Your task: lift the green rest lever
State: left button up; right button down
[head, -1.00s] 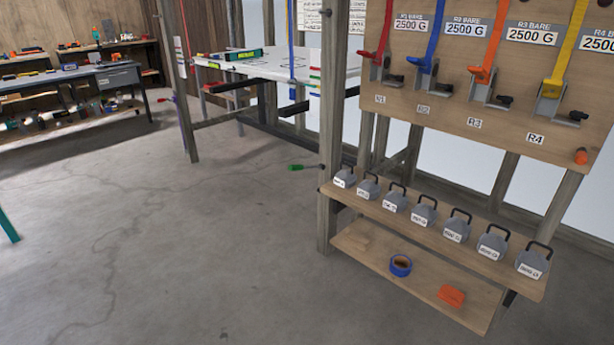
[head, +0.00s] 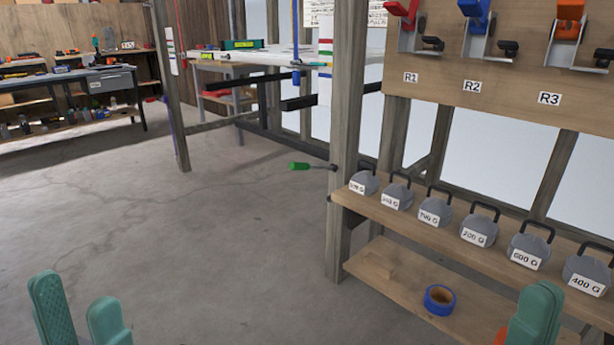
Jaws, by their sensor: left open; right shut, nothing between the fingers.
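The green rest lever (head: 299,166) is a short green handle on a dark rod. It sticks out to the left from the wooden post (head: 345,150), roughly level, near the middle of the head view. My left gripper (head: 82,315) is at the bottom left, its two teal fingers apart and nothing between them. It is well short of the lever, lower and to the left. My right gripper (head: 530,320) shows at the bottom right, shut and empty, in front of the lower shelf and away from the lever.
Several grey labelled weights (head: 436,210) stand on the upper shelf (head: 400,215) right of the post. A blue tape roll (head: 439,299) lies on the lower shelf (head: 380,275). The clamp board (head: 470,60) is above. The floor (head: 180,240) left of the post is open.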

aim_at(293, 166)
jog(key=k, duration=0.45)
jog(key=u, duration=0.6)
jog(key=i, duration=2.15)
jog(key=z, duration=1.2)
jog(key=i, duration=0.25)
jog(key=z, duration=0.3)
